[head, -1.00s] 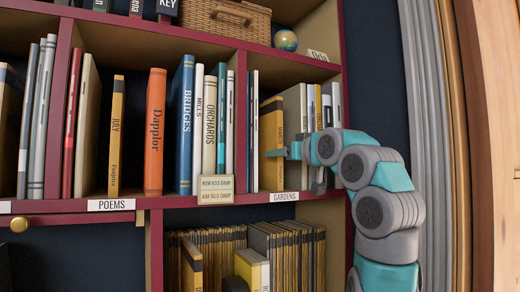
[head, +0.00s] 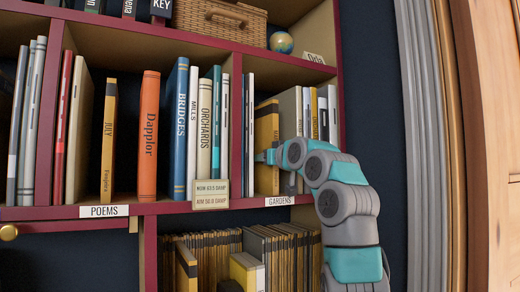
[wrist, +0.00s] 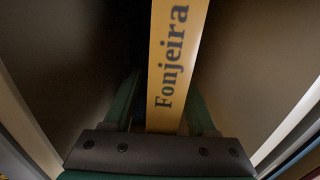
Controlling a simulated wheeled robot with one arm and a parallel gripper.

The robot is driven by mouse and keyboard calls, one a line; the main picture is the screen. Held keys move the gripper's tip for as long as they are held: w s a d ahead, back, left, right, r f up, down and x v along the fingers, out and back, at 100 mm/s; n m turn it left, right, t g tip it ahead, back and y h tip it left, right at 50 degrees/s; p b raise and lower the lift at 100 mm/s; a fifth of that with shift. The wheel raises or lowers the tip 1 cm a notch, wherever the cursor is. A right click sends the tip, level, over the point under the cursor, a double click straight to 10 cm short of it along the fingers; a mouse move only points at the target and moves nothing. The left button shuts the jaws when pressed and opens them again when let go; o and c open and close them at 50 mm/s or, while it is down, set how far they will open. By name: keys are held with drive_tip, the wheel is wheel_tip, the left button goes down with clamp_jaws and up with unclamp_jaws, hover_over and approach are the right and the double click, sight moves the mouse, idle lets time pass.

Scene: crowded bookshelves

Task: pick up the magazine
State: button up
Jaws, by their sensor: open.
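A yellow magazine (head: 266,128) stands upright in the right-hand shelf section, above the GARDENS label. In the wrist view its spine (wrist: 173,60) reads "Fonjeira" and runs down between my fingers. My gripper (wrist: 163,100) is open, with one dark green finger on each side of the spine. Whether the fingers touch the magazine I cannot tell. In the head view the end of my gripper (head: 268,156) is at the magazine's lower half and partly hides it. A similar yellow magazine marked "JULY" (head: 109,135) stands farther left above the POEMS label.
White and dark books (head: 322,115) stand close on the right, and thin books (head: 248,130) on the left. In the wrist view dark covers flank my gripper closely. A small sign (head: 209,194) sits on the shelf edge. A lower shelf holds many thin volumes (head: 210,250).

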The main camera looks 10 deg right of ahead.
drive_tip(key=shift+c, duration=0.2)
clamp_jaws()
idle(1.1)
